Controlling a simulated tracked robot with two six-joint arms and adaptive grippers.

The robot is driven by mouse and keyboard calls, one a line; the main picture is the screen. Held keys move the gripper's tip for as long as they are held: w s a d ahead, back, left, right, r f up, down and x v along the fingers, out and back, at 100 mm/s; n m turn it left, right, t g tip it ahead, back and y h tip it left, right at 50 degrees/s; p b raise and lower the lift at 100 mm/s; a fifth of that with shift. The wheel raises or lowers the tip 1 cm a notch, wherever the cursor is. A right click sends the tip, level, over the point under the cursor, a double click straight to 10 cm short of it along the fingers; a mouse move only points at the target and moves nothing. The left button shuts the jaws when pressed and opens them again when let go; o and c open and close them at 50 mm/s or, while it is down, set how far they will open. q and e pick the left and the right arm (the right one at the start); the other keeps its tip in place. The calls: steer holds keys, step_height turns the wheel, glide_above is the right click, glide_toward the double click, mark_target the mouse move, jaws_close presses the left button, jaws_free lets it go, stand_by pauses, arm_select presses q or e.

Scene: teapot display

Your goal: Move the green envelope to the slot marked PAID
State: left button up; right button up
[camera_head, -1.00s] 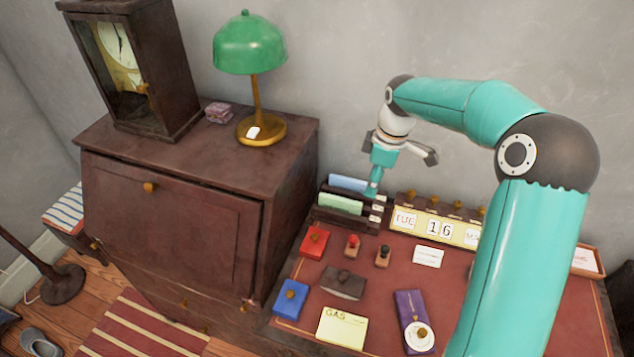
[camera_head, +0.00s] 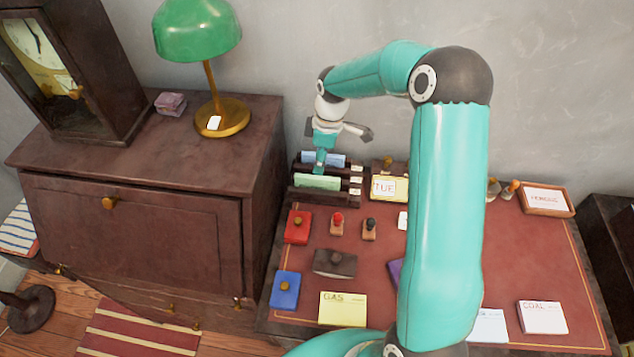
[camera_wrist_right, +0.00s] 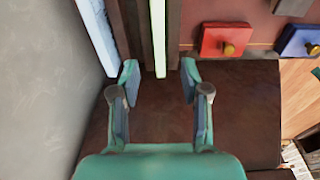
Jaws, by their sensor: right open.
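The green envelope (camera_head: 317,181) stands on edge in the front part of a dark letter rack (camera_head: 328,196). In the right wrist view the green envelope (camera_wrist_right: 158,38) shows as a thin pale strip seen from above. My right gripper (camera_head: 320,166) is over the rack, just behind or above the green envelope; no contact shows. In the right wrist view its fingers (camera_wrist_right: 159,80) are apart and empty, with the strip's end lined up between them. Small white labels (camera_head: 355,180) sit at the rack's right end; I cannot read which says PAID. My left gripper is not in view.
A blue envelope (camera_head: 335,159) stands behind in the rack, also close to one finger's side in the wrist view. A calendar block (camera_head: 388,188) is right of the rack. Stamps, ink pads and a GAS card (camera_head: 343,309) lie in front. The cabinet (camera_head: 150,215) rises at left.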

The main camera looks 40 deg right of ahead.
mark_target(317, 176)
step_height(317, 176, down, 3)
steer(key=shift+w+a+r, duration=0.1)
steer(key=shift+f+p, duration=0.45)
steer(key=shift+f, duration=0.05)
steer(key=f, duration=0.1)
steer(key=f+p, duration=0.1)
steer(key=f, duration=0.1)
steer(key=shift+w+a+f, duration=0.1)
steer(key=shift+w+f, duration=0.25)
steer(key=shift+f, duration=0.3)
steer(key=shift+c, duration=0.2)
jaws_close()
